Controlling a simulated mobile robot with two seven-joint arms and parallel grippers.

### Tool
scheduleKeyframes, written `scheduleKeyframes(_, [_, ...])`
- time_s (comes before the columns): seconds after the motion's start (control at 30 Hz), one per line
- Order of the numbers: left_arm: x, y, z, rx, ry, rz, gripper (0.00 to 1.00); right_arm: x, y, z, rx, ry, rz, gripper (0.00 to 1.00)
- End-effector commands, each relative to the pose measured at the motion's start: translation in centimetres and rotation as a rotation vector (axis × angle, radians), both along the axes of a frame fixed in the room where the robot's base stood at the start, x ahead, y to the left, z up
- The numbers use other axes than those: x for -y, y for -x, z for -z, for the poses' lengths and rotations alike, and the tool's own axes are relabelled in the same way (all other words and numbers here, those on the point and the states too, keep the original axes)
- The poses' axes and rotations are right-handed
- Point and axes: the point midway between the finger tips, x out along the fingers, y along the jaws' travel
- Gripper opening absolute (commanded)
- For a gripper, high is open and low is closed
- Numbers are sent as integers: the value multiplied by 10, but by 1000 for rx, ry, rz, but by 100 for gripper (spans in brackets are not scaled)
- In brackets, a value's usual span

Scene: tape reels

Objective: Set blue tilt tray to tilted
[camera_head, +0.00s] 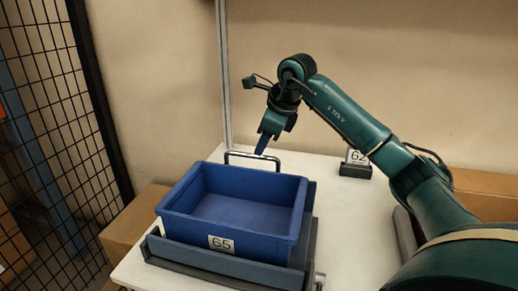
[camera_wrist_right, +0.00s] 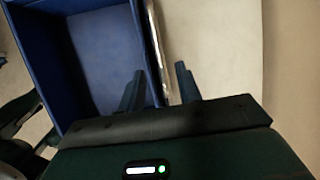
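The blue tilt tray (camera_head: 221,242), an open empty bin with a "65" label, sits in a grey-blue cradle (camera_head: 217,267) on the white table and looks about level. A shiny metal bar handle (camera_head: 253,154) rises at its far side. My right gripper (camera_head: 263,147) points down just above the handle. In the right wrist view, its two fingers (camera_wrist_right: 159,72) are spread apart, with the metal bar (camera_wrist_right: 155,45) showing between them and the tray's blue inside (camera_wrist_right: 105,50) to the left. Whether a finger touches the bar cannot be told. My left gripper is not in view.
A small dark block with a "62" card (camera_head: 356,168) stands on the table (camera_head: 338,210) at the back right. A black mesh fence (camera_head: 60,110) is on the left. Cardboard boxes (camera_head: 133,220) sit behind the table's left edge. A thin upright post (camera_head: 224,75) stands behind.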

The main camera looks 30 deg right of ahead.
Motion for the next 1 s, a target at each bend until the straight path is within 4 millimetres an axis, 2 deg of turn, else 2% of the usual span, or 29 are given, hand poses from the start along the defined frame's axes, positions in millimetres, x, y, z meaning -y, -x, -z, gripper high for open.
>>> scheduleKeyframes(0.1, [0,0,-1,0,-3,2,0,-3,-7,17,-3,-2,0,34])
scheduleKeyframes(0.23, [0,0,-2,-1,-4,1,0,-4,-12,28,-1,-1,0,34])
scheduleKeyframes(0.6, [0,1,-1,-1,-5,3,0,-4,-15,33,1,0,-1,34])
scheduleKeyframes(1.0, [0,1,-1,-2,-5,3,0,-4,-15,32,1,-1,0,2])
